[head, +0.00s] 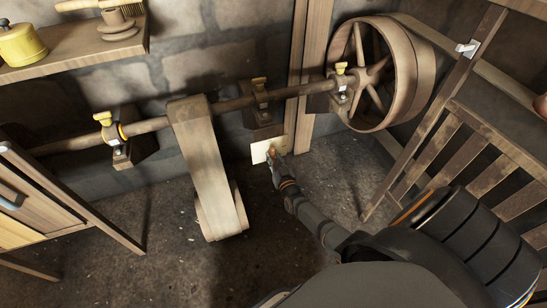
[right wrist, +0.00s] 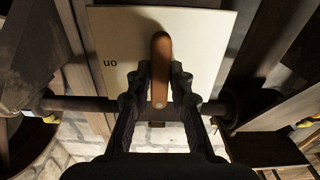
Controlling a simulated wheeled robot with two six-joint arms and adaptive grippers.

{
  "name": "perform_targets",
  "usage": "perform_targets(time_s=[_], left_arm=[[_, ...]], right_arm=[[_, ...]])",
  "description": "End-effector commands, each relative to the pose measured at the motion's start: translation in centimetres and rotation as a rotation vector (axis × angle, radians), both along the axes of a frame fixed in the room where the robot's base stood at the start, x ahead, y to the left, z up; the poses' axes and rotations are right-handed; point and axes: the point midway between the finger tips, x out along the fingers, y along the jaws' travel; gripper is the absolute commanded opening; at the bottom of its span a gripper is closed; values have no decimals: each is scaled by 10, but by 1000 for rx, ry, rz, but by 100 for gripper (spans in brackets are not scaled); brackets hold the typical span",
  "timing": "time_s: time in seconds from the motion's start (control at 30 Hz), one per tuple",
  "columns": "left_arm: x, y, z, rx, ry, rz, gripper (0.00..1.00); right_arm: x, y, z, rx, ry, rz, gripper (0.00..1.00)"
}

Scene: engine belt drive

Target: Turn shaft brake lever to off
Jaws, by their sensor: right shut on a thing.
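The brake lever, a rounded orange-brown handle (right wrist: 161,48), stands over a pale plate (right wrist: 112,32) in the right wrist view. The word "on" shows upside down at the plate's left; no other label is visible there. My right gripper (right wrist: 160,76) has its dark fingers on both sides of the lever, shut on it. In the head view the plate (head: 258,152) is on the wall below the shaft (head: 223,106), and my right gripper (head: 273,158) is in front of it, hiding much of the lever. My left gripper is not in view.
A wide belt (head: 203,160) hangs from the shaft left of the plate. A spoked wheel (head: 372,72) is at the shaft's right end. A wooden slatted frame (head: 455,150) stands at the right, a shelf (head: 75,55) at upper left. Open floor lies below the plate.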

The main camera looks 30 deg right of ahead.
Motion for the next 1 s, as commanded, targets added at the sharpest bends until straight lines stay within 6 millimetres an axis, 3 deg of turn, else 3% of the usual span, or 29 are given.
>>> perform_targets(time_s=[0.27, 0.3, 0.47, 0.77, 0.87, 1.0], left_arm=[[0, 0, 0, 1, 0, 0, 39], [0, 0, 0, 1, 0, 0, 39], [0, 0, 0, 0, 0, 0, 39], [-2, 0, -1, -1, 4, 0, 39], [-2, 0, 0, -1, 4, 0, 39], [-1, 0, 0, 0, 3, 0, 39]], right_arm=[[0, 0, -1, -1, 2, 0, 0], [-1, 0, -1, -1, 2, 0, 22], [0, 0, -1, -1, 2, 0, 42], [-2, 0, 0, 0, 1, 0, 42], [-12, 3, -1, 0, 2, 1, 42], [-43, 10, -2, 1, 3, 1, 42]])
